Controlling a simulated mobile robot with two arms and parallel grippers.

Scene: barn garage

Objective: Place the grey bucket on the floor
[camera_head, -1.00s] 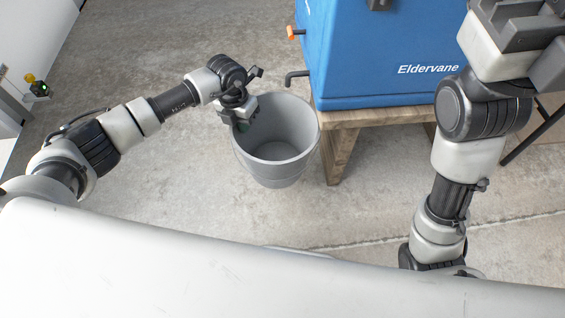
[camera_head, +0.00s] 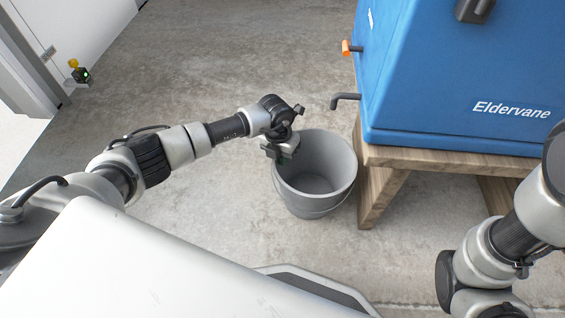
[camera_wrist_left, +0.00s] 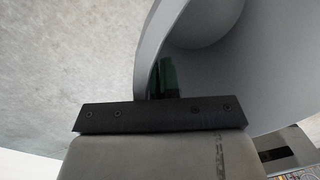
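The grey bucket (camera_head: 318,200) is upright in the head view, in front of the wooden stand, its inside empty as far as I see. My left gripper (camera_head: 283,146) is at the bucket's left rim. In the left wrist view, the bucket's wall (camera_wrist_left: 150,55) runs down to the gripper, with a dark green finger pad (camera_wrist_left: 167,76) on the inner side, and the gripper looks shut on the rim. I cannot tell whether the bucket's base touches the floor (camera_head: 200,95). My right arm shows at the right edge; its gripper is out of view.
A blue cooler (camera_head: 440,90) marked "Eldervane" sits on a wooden stand (camera_head: 385,185), close to the bucket's right side. A dark spout (camera_head: 345,98) sticks out from the cooler. A small device with a yellow top (camera_head: 78,72) is at the far left. Concrete floor left of the bucket is clear.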

